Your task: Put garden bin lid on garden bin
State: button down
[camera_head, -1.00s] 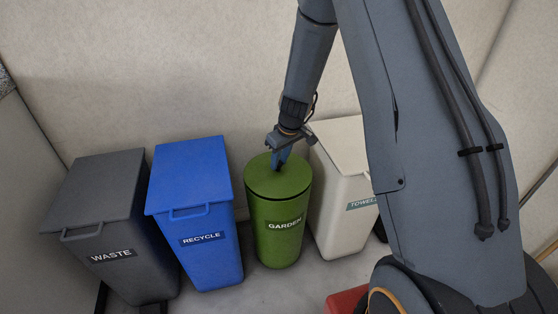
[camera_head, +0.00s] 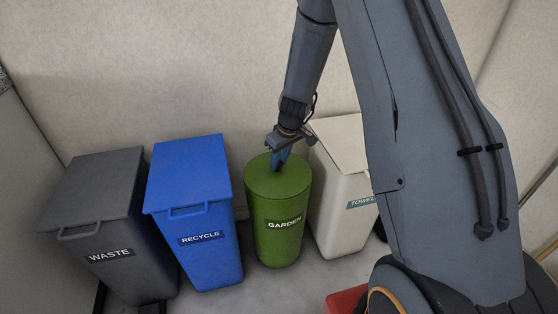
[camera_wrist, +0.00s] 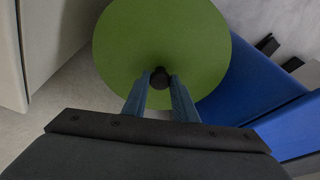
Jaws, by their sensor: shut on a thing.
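The green garden bin (camera_head: 279,235) stands on the floor between the blue and white bins, its GARDEN label facing me. Its round green lid (camera_head: 263,178) lies over the bin's top, and no dark gap shows between them in the head view. The lid also fills the top middle of the wrist view (camera_wrist: 160,35), with a dark knob (camera_wrist: 159,78) at its centre. My gripper (camera_head: 279,165) is above the lid, pointing down, and in the wrist view its two fingers (camera_wrist: 159,82) are shut on the knob. The bin body is hidden under the lid in the wrist view.
The blue recycle bin (camera_head: 207,240) stands close on the left, and the dark grey waste bin (camera_head: 125,255) beyond it. The white towel bin (camera_head: 335,215) stands close on the right. A wall (camera_head: 180,70) is behind. A red object (camera_head: 345,301) is at the bottom.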

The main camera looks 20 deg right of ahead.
jog(key=shift+f, duration=0.2)
jog(key=c, duration=1.4)
grip_release()
jog(key=shift+o, duration=0.2)
jog(key=a+v, duration=0.1)
jog(key=v, duration=0.6)
jog(key=shift+d+r+p, duration=0.3)
jog(key=shift+d+r, duration=0.1)
jog(key=shift+d, duration=0.15)
jog(key=shift+s, duration=0.1)
